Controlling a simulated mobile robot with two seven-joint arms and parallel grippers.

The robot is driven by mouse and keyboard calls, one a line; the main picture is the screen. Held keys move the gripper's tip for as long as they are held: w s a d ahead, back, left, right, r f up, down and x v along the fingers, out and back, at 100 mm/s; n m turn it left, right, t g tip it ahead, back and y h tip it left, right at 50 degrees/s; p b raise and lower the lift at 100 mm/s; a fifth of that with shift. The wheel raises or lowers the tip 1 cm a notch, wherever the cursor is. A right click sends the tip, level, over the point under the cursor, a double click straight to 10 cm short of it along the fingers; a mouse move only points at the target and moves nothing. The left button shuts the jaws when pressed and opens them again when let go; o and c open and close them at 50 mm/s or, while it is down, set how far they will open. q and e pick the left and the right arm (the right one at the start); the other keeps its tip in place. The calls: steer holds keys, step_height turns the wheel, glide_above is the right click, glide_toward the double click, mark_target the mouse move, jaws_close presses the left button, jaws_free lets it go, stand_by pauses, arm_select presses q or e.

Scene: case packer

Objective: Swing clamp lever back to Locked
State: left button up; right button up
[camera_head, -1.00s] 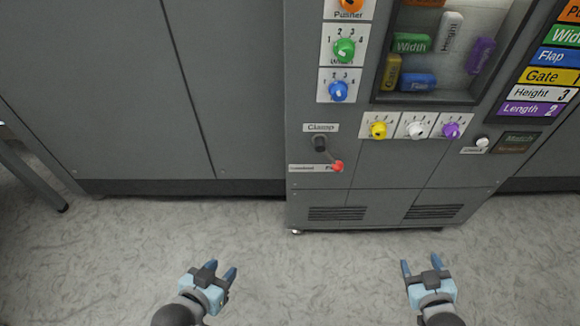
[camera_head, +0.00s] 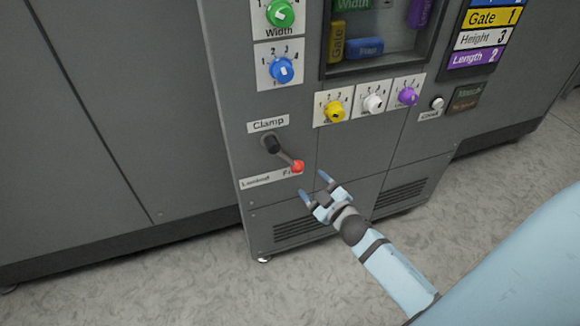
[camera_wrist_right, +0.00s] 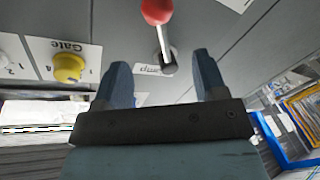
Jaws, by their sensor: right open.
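The clamp lever (camera_head: 286,157) has a dark pivot and a red ball knob (camera_head: 297,166) at its lower right end, over the right part of the label strip (camera_head: 268,178), whose right-hand text is partly hidden by the knob. My right gripper (camera_head: 315,186) is open and empty, just below and right of the knob, apart from it. In the right wrist view the red knob (camera_wrist_right: 157,11) and lever arm (camera_wrist_right: 165,42) show beyond and between the two open fingers (camera_wrist_right: 160,75). My left gripper is not in view.
Colored dials, yellow (camera_head: 334,110), white (camera_head: 373,103) and purple (camera_head: 407,96), sit right of and above the lever. A blue dial (camera_head: 282,71) is above it. The cabinet front around the knob is flat. A blue-edged rack (camera_wrist_right: 290,120) shows in the right wrist view.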

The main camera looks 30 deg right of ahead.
mark_target(294, 165)
steer(key=w+b, duration=0.1)
steer(key=w, duration=0.8)
steer(key=shift+w, duration=0.25)
jaws_close()
